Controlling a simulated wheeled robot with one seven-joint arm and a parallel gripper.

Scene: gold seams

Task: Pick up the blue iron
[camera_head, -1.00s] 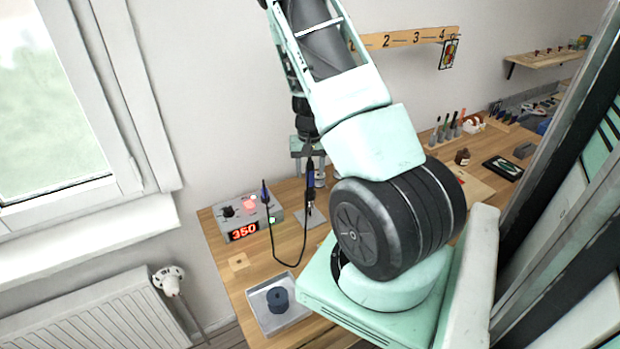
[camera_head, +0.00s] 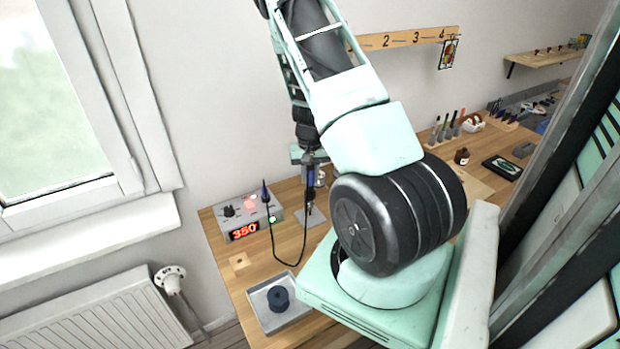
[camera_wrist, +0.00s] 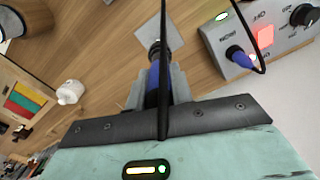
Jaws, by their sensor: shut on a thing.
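The blue iron (camera_head: 311,181) stands roughly upright above a grey plate (camera_head: 313,219) on the bench. Its blue handle (camera_wrist: 152,86) also shows in the wrist view, with a black cord crossing in front. My gripper (camera_head: 311,163) is above the iron in the head view. In the wrist view my gripper (camera_wrist: 155,92) has its grey fingers shut on the handle from both sides. The iron's lower end is small in the head view, and I cannot tell whether it touches its holder.
A grey station (camera_head: 241,215) reading 350 stands left of the iron, joined to a looping black cord (camera_head: 292,264). A tray (camera_head: 266,313) with a dark spool sits at the front left. A brown bottle (camera_head: 462,156) and upright tools stand to the right.

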